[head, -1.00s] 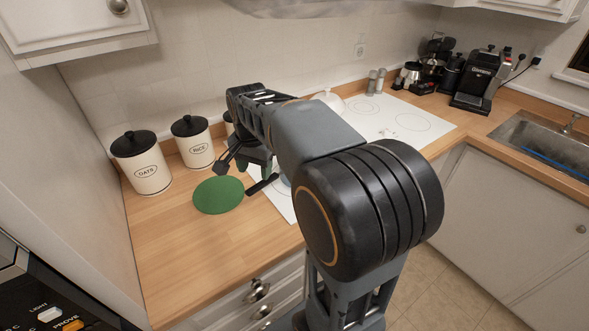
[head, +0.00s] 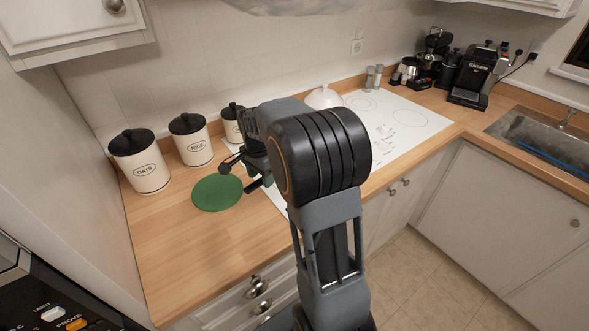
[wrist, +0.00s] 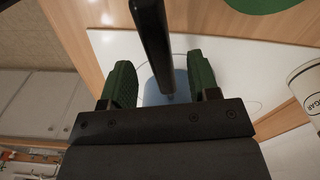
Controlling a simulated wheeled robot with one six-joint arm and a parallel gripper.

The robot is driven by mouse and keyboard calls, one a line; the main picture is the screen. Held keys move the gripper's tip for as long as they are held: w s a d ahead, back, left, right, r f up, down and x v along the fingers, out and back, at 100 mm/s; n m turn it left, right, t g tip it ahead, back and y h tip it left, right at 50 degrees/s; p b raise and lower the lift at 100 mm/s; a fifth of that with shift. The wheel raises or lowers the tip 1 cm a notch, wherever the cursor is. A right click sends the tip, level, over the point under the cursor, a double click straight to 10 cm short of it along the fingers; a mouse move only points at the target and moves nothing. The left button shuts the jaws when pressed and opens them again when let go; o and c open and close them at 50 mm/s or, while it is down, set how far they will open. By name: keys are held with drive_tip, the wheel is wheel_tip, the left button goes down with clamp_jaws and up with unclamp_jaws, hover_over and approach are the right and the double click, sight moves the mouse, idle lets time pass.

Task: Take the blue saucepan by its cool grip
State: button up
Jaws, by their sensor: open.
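In the wrist view the blue saucepan (wrist: 181,82) is only partly seen, below and between my fingers on a white surface. Its long black grip (wrist: 154,40) runs up the picture between the fingers. My gripper (wrist: 160,70) is open, with one green-padded finger on each side of the grip. In the head view my gripper (head: 249,178) is small and partly hidden by my arm, by the green mat. The saucepan's body is hidden there behind my arm.
The green round mat (head: 217,192) lies on the wooden counter (head: 180,245). Canisters marked oats (head: 140,165) and rice (head: 191,143) stand behind it, with a third canister (head: 233,127). The white hob (head: 405,125) extends to the right. The counter's front left is clear.

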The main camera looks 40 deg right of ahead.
drive_tip(key=shift+f+p, duration=0.4)
drive_tip(key=shift+f, duration=1.95)
drive_tip(key=shift+w, duration=0.1)
clamp_jaws()
